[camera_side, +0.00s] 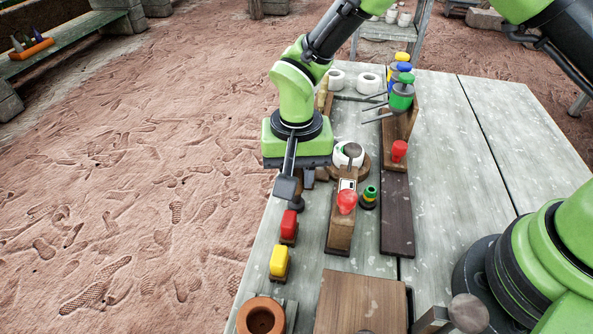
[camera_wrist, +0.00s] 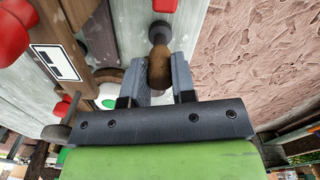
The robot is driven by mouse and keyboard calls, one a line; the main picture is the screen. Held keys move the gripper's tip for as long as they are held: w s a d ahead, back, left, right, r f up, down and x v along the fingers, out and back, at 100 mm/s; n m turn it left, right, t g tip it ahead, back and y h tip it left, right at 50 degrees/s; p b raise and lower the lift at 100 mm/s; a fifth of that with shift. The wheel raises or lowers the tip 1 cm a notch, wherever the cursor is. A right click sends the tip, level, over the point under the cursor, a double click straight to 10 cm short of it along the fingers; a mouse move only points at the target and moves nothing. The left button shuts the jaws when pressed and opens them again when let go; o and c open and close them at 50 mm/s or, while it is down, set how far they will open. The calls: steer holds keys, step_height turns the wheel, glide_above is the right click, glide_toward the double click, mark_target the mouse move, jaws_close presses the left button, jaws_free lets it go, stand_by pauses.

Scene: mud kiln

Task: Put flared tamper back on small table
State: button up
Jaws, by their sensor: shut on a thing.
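My gripper (camera_wrist: 159,75) is shut on the flared tamper, seen in the wrist view as a brown wooden handle (camera_wrist: 159,66) with a dark round end (camera_wrist: 160,32) beyond the fingertips. In the side view my gripper (camera_side: 287,188) points down at the left edge of the large grey plank table (camera_side: 450,150), beside the red block (camera_side: 289,225). There the tamper is mostly hidden behind the fingers; a dark round part (camera_side: 297,203) shows beside them. I cannot tell whether it touches the tabletop. A small table (camera_side: 385,31) with white pots stands behind the large one.
A yellow block (camera_side: 279,262) and brown pot (camera_side: 262,315) stand along the left edge. A red-knobbed wooden block (camera_side: 341,232) and a green-and-yellow piece (camera_side: 369,197) are right of my gripper. Bottles (camera_side: 401,95) stand farther back. The tabletop's right side is clear.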

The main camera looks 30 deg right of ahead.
steer(key=shift+f, duration=0.1)
steer(key=o, duration=0.8)
step_height(320, 180, up, 12)
steer(key=shift+r, duration=0.25)
steer(key=s+d+r+n+t+y, duration=0.15)
steer(key=s+d+r+t, duration=0.35)
steer(key=s+d+r, duration=0.7)
steer(key=s, duration=0.2)
steer(key=s+d+t, duration=0.1)
steer(key=s, duration=0.1)
steer(key=s+d+t, duration=0.1)
steer(key=shift+s+r+n+y, duration=0.25)
steer(key=shift+s, duration=0.15)
